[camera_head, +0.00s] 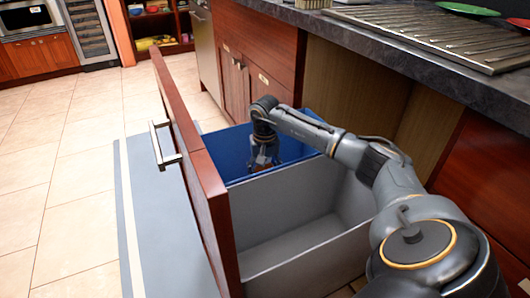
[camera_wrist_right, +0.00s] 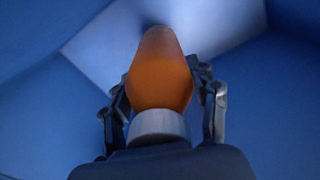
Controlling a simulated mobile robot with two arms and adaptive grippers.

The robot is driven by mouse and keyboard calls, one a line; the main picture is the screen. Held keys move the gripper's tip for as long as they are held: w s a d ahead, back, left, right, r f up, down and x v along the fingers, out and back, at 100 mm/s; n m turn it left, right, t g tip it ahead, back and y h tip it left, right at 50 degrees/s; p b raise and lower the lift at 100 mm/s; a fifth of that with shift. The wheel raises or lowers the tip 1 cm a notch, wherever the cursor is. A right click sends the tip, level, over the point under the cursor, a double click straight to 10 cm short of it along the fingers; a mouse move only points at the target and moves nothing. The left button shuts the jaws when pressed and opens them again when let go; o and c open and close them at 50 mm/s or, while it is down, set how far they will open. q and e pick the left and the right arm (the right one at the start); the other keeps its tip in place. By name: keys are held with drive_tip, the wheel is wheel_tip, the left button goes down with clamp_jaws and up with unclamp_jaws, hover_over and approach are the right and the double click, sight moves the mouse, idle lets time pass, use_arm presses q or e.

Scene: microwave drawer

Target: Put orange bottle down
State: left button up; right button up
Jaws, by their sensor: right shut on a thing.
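The orange bottle (camera_wrist_right: 160,75) is between the fingers of my right gripper (camera_wrist_right: 160,90) in the right wrist view, with its grey end towards the camera. The fingers press on both sides of it. The blue walls and a paler bottom surface surround the bottle in the wrist view. I cannot tell whether the bottle touches the bottom. My left gripper is not in view.
A grey bin (camera_head: 290,247) sits in front of the blue one in the same pulled-out drawer (camera_head: 190,160), which has a metal handle (camera_head: 164,145). The counter (camera_head: 365,30) overhangs on the right. The tiled floor (camera_head: 60,160) on the left is clear.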

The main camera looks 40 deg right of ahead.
drive_tip(key=shift+f+b, duration=0.55)
drive_tip(key=shift+f, duration=1.2)
drive_tip(key=shift+f, duration=0.15)
drive_tip(key=o, duration=1.2)
